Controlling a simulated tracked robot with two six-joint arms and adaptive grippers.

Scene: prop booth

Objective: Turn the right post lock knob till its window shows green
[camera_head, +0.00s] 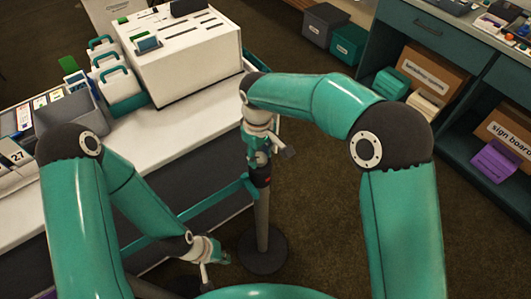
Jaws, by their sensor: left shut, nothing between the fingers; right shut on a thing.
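The right post (262,218) stands upright on a round dark base (263,252) in the middle of the head view. My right gripper (260,160) reaches down onto the top of this post and is shut on the knob there, which it mostly hides. A small red patch (267,180) shows at the post head just below the fingers; I cannot tell surely if it is the window. A teal belt (190,212) runs from the post head toward the lower left. My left gripper (222,260) is shut and empty, low and left of the post base.
A white counter (165,135) on the left bears a white slotted box (185,60), teal-handled cases (117,82) and a grey bin (82,108). A dark shelf unit (450,110) with cartons stands at the right. The brown floor right of the post is clear.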

